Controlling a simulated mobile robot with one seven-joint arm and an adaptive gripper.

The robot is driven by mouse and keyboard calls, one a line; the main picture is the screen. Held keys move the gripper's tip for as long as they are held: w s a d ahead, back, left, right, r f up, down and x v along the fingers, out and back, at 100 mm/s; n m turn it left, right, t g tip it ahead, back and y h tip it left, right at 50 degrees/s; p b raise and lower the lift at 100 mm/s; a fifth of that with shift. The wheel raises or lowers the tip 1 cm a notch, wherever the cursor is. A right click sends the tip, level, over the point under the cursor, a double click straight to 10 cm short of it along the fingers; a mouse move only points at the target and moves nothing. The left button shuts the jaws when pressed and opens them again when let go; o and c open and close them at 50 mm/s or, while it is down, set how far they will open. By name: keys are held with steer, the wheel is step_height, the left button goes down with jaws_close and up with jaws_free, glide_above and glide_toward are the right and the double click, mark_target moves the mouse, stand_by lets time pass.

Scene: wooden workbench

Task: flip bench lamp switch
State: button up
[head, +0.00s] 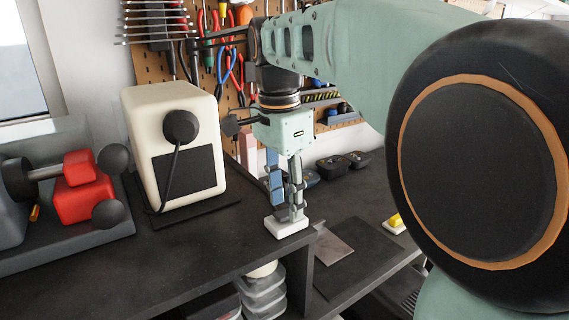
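My gripper (288,213) points straight down at the front right corner of the dark bench top. Its fingertips are at or just above a small white block (287,229), which looks like a switch housing. The fingers hide the top of this block, so I cannot tell whether they touch it or how any rocker on it is set. The fingers look close together, but the gap between them is unclear. A second small white block with a yellow top (395,223) lies on the lower surface to the right. I cannot make out a lamp.
A cream box-shaped machine (172,145) with a black panel stands left of my gripper. A red and grey machine (85,185) is at the far left. Tools hang on a pegboard (150,68) behind. Dark bins (335,165) stand at the back. The front bench top (180,255) is clear.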

mark_target(283, 214)
step_height(283, 214, up, 11)
steer(key=shift+s+a, duration=0.25)
steer(key=shift+a, duration=0.05)
stand_by(0.4)
